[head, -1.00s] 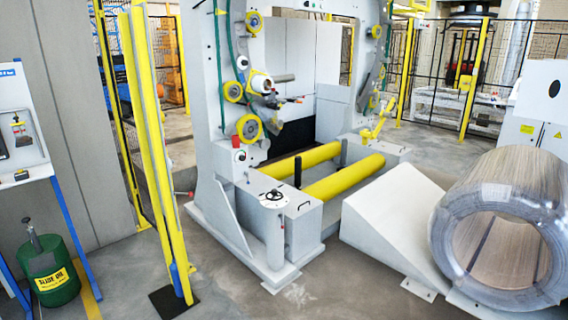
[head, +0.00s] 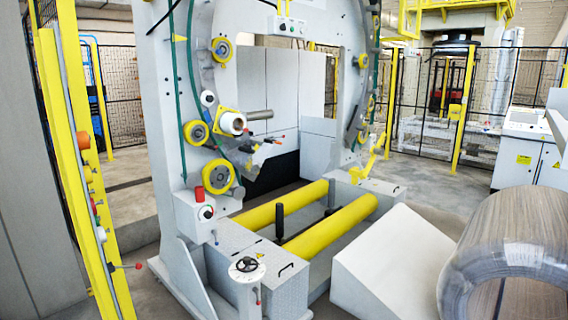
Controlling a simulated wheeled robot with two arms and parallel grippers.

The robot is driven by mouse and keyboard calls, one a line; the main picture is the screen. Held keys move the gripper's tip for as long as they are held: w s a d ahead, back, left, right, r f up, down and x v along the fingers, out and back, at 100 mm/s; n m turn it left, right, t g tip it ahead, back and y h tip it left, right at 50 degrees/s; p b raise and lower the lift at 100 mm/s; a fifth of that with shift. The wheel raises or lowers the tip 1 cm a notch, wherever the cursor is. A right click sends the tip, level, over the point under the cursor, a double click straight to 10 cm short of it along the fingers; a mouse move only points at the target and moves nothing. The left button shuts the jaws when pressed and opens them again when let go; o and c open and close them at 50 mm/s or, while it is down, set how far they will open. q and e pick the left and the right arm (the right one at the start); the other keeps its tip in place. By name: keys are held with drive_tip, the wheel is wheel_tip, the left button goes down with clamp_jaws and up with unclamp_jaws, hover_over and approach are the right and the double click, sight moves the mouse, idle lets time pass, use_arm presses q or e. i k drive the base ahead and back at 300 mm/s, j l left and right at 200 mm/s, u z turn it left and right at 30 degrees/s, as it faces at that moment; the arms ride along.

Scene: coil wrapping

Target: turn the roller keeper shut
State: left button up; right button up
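The wrapping machine (head: 165,135) stands in the middle of the head view, with a large upright ring. Its ring carries several yellow-rimmed rollers, a white spool roll (head: 232,123) and small levers with red tips (head: 284,133). Two long yellow rollers, the rear one (head: 262,215) and the front one (head: 325,232), lie in the machine's bed. A dark upright post (head: 279,220) stands beside the rear roller. I cannot tell which part is the roller keeper, or whether it is open or shut. Neither of my grippers is in view.
A wire coil (head: 515,243) lies at the right, beside a white sloped block (head: 385,260). A black handwheel (head: 246,264) tops a white post at the front. A yellow post (head: 82,165) with knobs stands close at the left. Mesh fencing (head: 520,80) runs behind.

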sight(218, 51)
drive_tip(key=i+l+u, duration=0.2)
drive_tip(key=i, duration=0.3)
drive_tip(key=i+u, duration=0.25)
drive_tip(key=i, duration=0.25)
drive_tip(key=i+l+u, duration=0.2)
drive_tip(key=i, duration=0.25)
drive_tip(key=i+l+u, duration=0.15)
drive_tip(key=u, duration=0.75)
